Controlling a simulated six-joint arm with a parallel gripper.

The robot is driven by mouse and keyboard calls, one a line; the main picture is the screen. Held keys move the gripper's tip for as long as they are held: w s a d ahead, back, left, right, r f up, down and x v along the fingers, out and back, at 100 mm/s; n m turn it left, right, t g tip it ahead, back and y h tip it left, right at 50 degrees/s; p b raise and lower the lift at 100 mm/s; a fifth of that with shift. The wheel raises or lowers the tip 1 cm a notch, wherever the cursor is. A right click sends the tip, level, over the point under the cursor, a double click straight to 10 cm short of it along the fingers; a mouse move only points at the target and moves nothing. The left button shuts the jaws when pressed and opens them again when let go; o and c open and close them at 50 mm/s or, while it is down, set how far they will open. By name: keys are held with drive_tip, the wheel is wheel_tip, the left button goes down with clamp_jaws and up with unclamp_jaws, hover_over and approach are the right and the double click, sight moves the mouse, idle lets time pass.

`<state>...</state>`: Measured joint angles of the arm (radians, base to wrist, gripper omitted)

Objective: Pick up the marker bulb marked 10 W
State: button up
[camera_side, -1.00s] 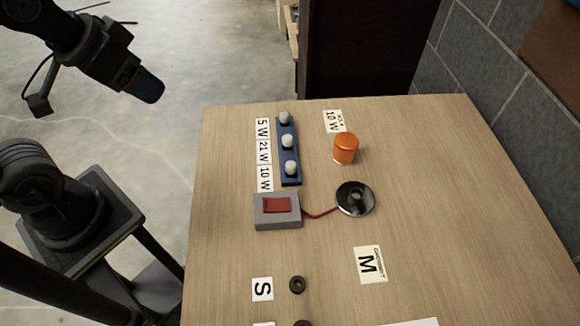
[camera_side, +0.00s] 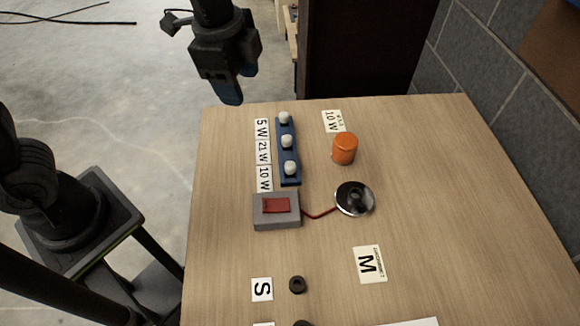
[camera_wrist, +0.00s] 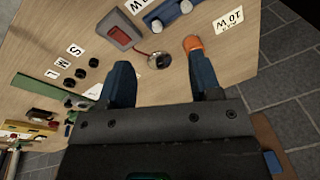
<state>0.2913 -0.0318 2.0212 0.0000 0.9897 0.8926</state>
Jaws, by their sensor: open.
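Three pale marker bulbs stand in a row on a blue rack (camera_side: 289,181) on the table, beside a label strip reading 5 W, 21 W and 10 W. The marker bulb marked 10 W (camera_side: 291,167) is at the end closest to the grey switch box. The wrist view shows this bulb (camera_wrist: 157,25) at the top, with the rack cut off by the frame edge. My gripper (camera_side: 230,98) hangs above the far left corner of the table, apart from the bulbs. In the wrist view my gripper (camera_wrist: 162,75) is open and empty.
The grey box with a red switch (camera_side: 277,210) is wired to a round metal disc (camera_side: 355,199). An orange cylinder (camera_side: 344,149) stands right of the rack near a 10 W card (camera_side: 332,121). Dark rings (camera_side: 297,285) lie at the front. A wall stands at right.

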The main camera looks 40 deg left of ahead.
sight(290, 164)
drive_tip(key=w+d+f+m+g, duration=0.2)
drive_tip(key=w+d+f+m, duration=0.2)
drive_tip(key=d+f+m, duration=0.3)
drive_tip(key=shift+y, duration=0.3)
wheel_tip(290, 164, down, 13)
drive_tip(key=shift+f, duration=0.1)
drive_tip(key=shift+c, duration=0.3)
drive_tip(key=c, duration=0.9)
drive_tip(key=shift+c, duration=0.2)
